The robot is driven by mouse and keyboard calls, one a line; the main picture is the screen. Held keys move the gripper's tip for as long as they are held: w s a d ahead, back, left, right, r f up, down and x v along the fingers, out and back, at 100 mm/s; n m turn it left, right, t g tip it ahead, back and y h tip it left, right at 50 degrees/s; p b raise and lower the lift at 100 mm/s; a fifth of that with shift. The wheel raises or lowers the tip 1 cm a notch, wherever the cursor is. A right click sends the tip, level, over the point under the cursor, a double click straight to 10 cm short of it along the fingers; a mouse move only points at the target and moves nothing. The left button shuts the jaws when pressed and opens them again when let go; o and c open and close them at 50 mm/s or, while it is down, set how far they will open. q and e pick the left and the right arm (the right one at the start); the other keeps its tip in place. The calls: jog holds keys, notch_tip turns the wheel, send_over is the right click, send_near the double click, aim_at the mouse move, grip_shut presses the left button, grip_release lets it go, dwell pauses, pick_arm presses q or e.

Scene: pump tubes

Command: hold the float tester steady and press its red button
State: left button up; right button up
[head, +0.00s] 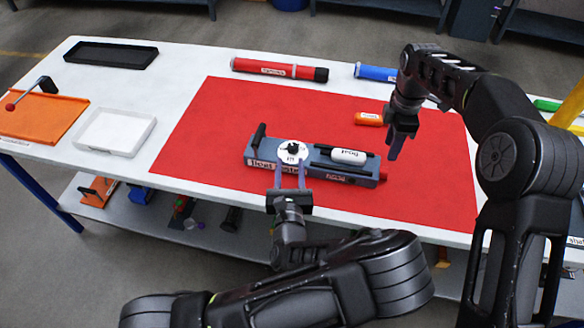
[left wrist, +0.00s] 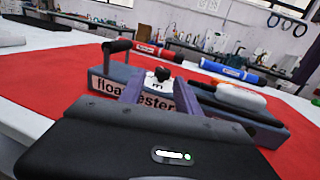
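The float tester (head: 325,170) is a grey-blue block with a black handle at its left end, lying on the red mat (head: 225,115). A white disc (head: 290,152) with a black knob and a white float (head: 349,156) are on its top. Its red button (head: 383,177) is at the right end. My left gripper (head: 290,178) is at the tester's front side, its fingers apart near the disc. In the left wrist view, the tester's label (left wrist: 110,88) shows behind and between the fingers. My right gripper (head: 396,150) points down above and behind the button end, apart from it; its fingers overlap in view.
An orange piece (head: 368,118) lies on the mat near my right gripper. A red tube (head: 278,69) and a blue tube (head: 376,73) lie behind. A white tray (head: 114,132), an orange tray (head: 45,118) and a black tray (head: 110,54) are at left. The mat's left part is clear.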

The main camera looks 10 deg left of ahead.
aim_at(293, 151)
pick_arm(q)
jog(key=shift+d+f+h, duration=0.1)
jog(key=shift+d+h, duration=0.2)
jog(key=shift+d, duration=0.1)
jog(key=shift+w+a, duration=0.3)
jog(key=shift+w, duration=1)
jog(key=shift+w+a, duration=0.25)
jog(key=shift+w, duration=1)
jog(key=shift+w+a, duration=0.3)
jog(key=shift+w, duration=1)
grip_shut()
pick_arm(e)
jog(key=shift+c, duration=0.6)
